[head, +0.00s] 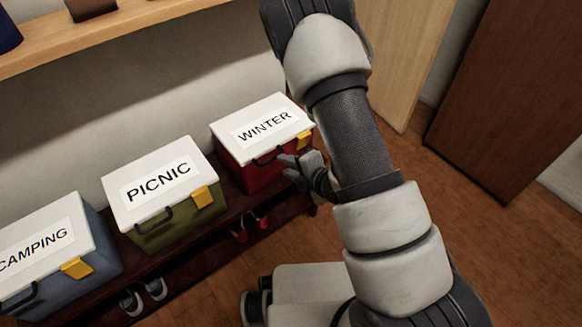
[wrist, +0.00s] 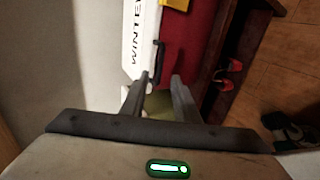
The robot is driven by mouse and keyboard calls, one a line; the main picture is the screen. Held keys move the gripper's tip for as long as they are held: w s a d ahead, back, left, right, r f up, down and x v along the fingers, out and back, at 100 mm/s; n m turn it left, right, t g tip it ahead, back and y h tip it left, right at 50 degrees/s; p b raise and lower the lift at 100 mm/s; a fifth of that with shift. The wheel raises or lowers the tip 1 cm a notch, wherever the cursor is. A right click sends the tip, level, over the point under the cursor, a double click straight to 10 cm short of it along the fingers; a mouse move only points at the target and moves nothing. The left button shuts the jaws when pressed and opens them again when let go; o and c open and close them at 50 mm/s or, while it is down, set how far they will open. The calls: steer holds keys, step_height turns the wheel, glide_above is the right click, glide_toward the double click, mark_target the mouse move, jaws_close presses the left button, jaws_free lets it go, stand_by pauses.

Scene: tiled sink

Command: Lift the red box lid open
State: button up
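The red box (head: 262,174) has a white lid (head: 240,118) labelled WINTER, a yellow latch (head: 304,140) and a dark handle (head: 268,158) on its front. The lid looks closed. In the wrist view the red side (wrist: 190,45), the white lid (wrist: 140,15) and the dark handle (wrist: 158,62) show ahead of my gripper. My gripper (wrist: 156,88) is open, with a finger on each side of a gap in line with the handle; I cannot tell whether they touch it. In the head view my gripper (head: 296,165) is at the front of the red box, partly hidden by my arm.
A green box (head: 180,225) labelled PICNIC and a blue box (head: 85,275) labelled CAMPING stand to the left on the same dark bench. Red shoes (head: 240,230) and grey shoes (head: 145,297) lie below. A wooden shelf (head: 120,30) is above. The floor (head: 480,250) at right is clear.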

mark_target(272, 160)
steer(key=b+x, duration=0.3)
steer(key=x, duration=0.6)
steer(key=shift+w+f, duration=0.2)
steer(key=shift+w, duration=0.05)
steer(key=shift+a+f, duration=0.1)
steer(key=shift+a, duration=0.05)
steer(key=shift+c, duration=0.3)
